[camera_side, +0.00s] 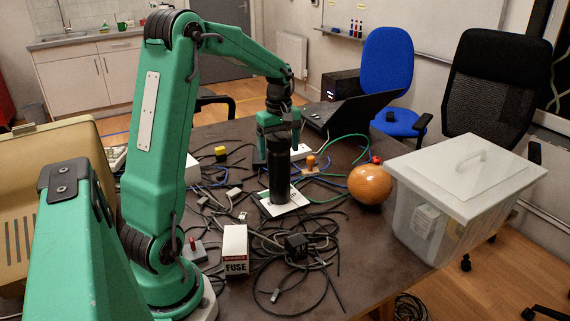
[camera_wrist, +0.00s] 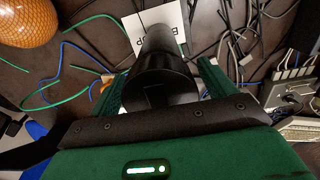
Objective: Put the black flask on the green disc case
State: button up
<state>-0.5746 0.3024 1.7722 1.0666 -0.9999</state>
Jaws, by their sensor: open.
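The black flask (camera_side: 279,178) is upright in the side view, its base against a flat white square (camera_side: 297,199) on the table. In the wrist view the flask (camera_wrist: 163,72) covers part of this square (camera_wrist: 138,26), which bears dark lettering. I cannot make out a clearly green disc case; I cannot tell if this square is it. My gripper (camera_side: 279,140) is open around the upper part of the flask. In the wrist view the fingers of my gripper (camera_wrist: 160,88) are on both sides of the flask; whether they touch it is unclear.
Black cables (camera_side: 300,268) tangle in front of the flask, near a fuse box (camera_side: 235,250). An orange ball (camera_side: 370,184) and a lidded clear bin (camera_side: 455,205) are at the right. A dark laptop (camera_side: 350,112) stands behind. Bare table lies right of the cables.

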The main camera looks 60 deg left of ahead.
notch_tip(320, 180, up, 12)
jog(key=shift+r, duration=0.1)
dwell(0.5)
dwell(0.5)
jog(key=shift+d+r, duration=0.15)
jog(key=shift+d, duration=0.4)
jog(key=s+d+r+m+t, duration=0.1)
jog(key=s+d+m, duration=0.25)
jog(key=d, duration=0.25)
jog(key=s+d+m+t, duration=0.1)
jog(key=s+d+m, duration=0.1)
jog(key=d+m, duration=0.4)
jog(key=s+d+f+m+t, duration=0.3)
jog(key=s+d+f+m, duration=0.2)
jog(key=s+d+m, duration=0.3)
jog(key=s+d, duration=0.1)
jog(key=d, duration=0.2)
jog(key=shift+t, duration=0.3)
